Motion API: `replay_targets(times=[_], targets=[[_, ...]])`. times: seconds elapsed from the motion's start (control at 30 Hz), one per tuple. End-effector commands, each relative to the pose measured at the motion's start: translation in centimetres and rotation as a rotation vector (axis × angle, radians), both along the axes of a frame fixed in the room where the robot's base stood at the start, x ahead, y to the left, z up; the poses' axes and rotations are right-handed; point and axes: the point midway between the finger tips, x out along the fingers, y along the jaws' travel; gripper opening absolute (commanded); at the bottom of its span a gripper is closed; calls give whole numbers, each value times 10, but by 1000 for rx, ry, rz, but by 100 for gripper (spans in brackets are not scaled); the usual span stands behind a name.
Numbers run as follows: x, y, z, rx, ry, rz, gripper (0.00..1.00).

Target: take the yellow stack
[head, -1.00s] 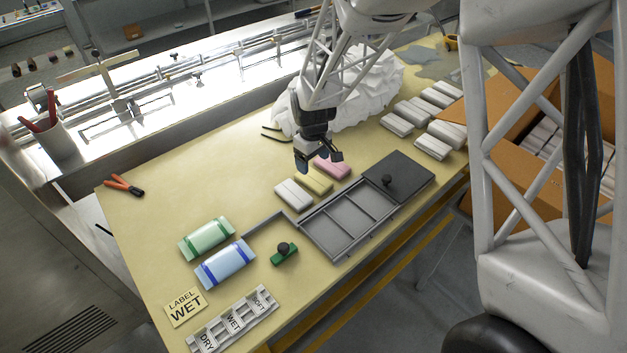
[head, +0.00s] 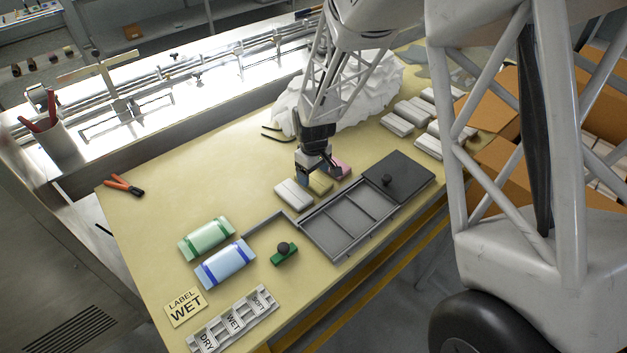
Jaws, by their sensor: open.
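The yellow stack (head: 321,186) lies on the table between a white stack (head: 293,195) on its left and a pink stack (head: 341,168) on its right. My gripper (head: 318,178) is open, pointing down, right over the yellow stack, with its fingers at about the stack's height. The gripper covers the far part of the yellow stack and some of the pink one. I cannot tell whether the fingers touch the yellow stack.
A grey divided tray (head: 340,218) lies just in front, with a dark lid (head: 410,175) to its right. Green (head: 206,238) and blue (head: 225,263) packs lie to the left. A crumpled white heap (head: 350,100) and several white packs (head: 397,124) are behind.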

Motion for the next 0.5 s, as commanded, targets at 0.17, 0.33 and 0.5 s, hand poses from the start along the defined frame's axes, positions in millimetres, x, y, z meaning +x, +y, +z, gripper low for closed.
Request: replay_targets(times=[0.17,0.33,0.5], targets=[[0,0,-16,0,1,0,77],[0,0,-20,0,0,0,77],[0,0,-20,0,0,0,77]])
